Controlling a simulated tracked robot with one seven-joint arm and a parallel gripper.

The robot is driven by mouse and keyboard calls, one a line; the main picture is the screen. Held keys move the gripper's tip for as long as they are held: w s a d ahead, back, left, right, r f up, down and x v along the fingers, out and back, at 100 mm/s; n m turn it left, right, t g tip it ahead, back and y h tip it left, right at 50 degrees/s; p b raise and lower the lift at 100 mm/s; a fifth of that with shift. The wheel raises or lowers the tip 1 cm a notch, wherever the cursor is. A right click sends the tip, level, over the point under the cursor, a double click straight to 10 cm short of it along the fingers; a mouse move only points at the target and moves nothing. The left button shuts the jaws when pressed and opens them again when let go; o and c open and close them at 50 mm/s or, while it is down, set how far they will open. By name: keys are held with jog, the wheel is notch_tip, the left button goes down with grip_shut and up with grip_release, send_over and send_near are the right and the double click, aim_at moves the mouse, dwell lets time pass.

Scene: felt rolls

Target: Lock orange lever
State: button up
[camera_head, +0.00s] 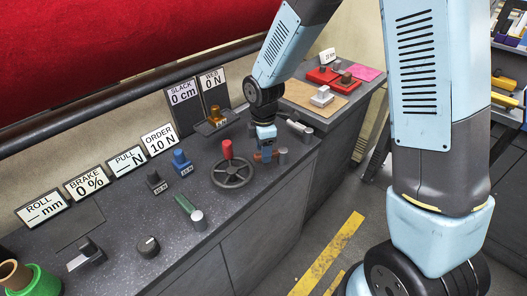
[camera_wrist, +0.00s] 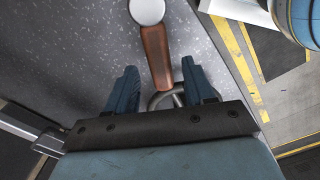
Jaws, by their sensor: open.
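The orange lever (camera_wrist: 157,58) is a brown-orange bar on a round silver pivot (camera_wrist: 146,10) in the wrist view. In the head view the lever (camera_head: 262,156) shows only partly beside its silver post (camera_head: 283,156), with my gripper in front of it. My gripper (camera_wrist: 160,84) is open, one blue finger on each side of the lever's free end in the wrist view. It also shows in the head view (camera_head: 266,150), low over the counter at the lever. I cannot tell whether the fingers touch the lever.
A dark handwheel (camera_head: 232,174) with a red knob (camera_head: 227,149) stands close left of my gripper. A grey lever (camera_head: 294,125) lies behind. Sign cards line the counter's back.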

jog(key=shift+f, duration=0.65)
jog(key=shift+c, duration=0.3)
grip_shut()
